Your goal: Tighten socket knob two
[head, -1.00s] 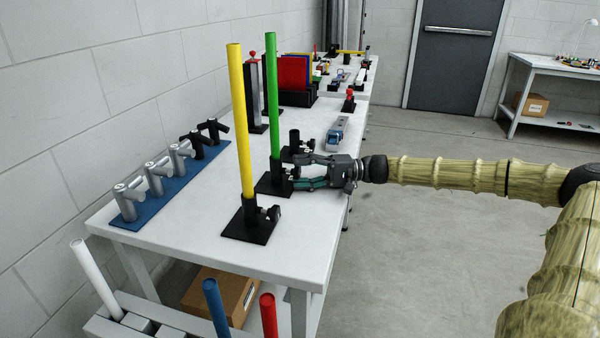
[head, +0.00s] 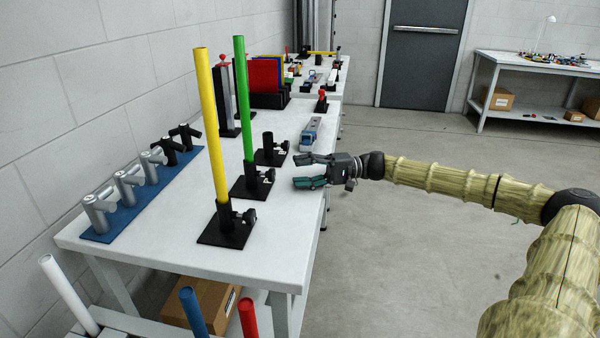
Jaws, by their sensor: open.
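Three black sockets with side knobs stand in a row on the white table. The nearest socket (head: 226,232) holds an upright yellow rod (head: 211,130), with its black knob (head: 246,216) on the right side. The middle socket (head: 250,190) holds an upright green rod (head: 244,100), with its knob (head: 268,176) on the right. The far socket (head: 268,150) has no rod; its knob (head: 284,146) is also on the right. My gripper (head: 302,171) is open and empty, to the right of the middle socket's knob and apart from it.
A blue rack (head: 150,203) with several silver and black fittings lies along the left. A blue-grey device (head: 311,133) lies behind my gripper. White (head: 66,289), blue (head: 193,312) and red (head: 247,318) rods stand in front of the table. The floor at right is clear.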

